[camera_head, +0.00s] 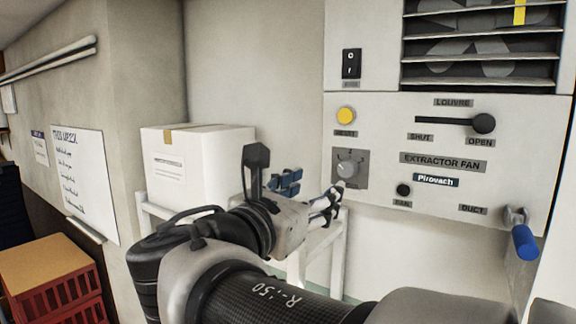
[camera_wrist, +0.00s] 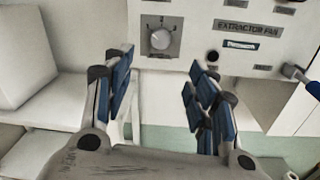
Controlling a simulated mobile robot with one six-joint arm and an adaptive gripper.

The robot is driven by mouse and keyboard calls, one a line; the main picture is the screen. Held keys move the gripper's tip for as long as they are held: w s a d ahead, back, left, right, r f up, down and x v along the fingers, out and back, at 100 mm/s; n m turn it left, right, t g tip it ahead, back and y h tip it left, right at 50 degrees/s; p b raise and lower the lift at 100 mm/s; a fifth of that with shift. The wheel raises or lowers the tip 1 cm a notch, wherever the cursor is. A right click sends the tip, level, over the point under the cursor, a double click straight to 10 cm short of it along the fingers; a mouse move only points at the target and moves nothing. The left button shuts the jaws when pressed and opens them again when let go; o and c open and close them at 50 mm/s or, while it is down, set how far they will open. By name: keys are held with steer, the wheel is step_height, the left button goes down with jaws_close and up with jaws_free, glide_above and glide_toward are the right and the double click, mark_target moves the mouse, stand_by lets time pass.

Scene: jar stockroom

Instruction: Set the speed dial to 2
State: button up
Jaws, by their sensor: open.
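The speed dial (camera_head: 347,166) is a pale round knob on a grey square plate at the lower left of the white extractor fan panel (camera_head: 450,190). Small marks surround it, too blurred to read surely, and I cannot tell which one it points to. In the wrist view the dial (camera_wrist: 160,39) is at the top, beyond and between my fingertips. My gripper (camera_head: 309,190) is open and empty. It is below and left of the dial in the head view, apart from it. In the wrist view my gripper (camera_wrist: 161,66) shows blue pads spread wide.
Around the dial are a yellow button (camera_head: 346,115), a black switch (camera_head: 351,63), a louvre slider (camera_head: 484,123), a black fan knob (camera_head: 403,190) and a blue-handled duct lever (camera_head: 524,242). A white box (camera_head: 197,165) stands on a white stand at left.

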mark_target(346, 170)
steer(key=p+x, duration=0.2)
steer(key=x, duration=1.3)
steer(key=shift+d+p, duration=0.15)
steer(key=shift+p, duration=0.25)
steer(key=c, duration=1)
steer(key=shift+c, duration=0.2)
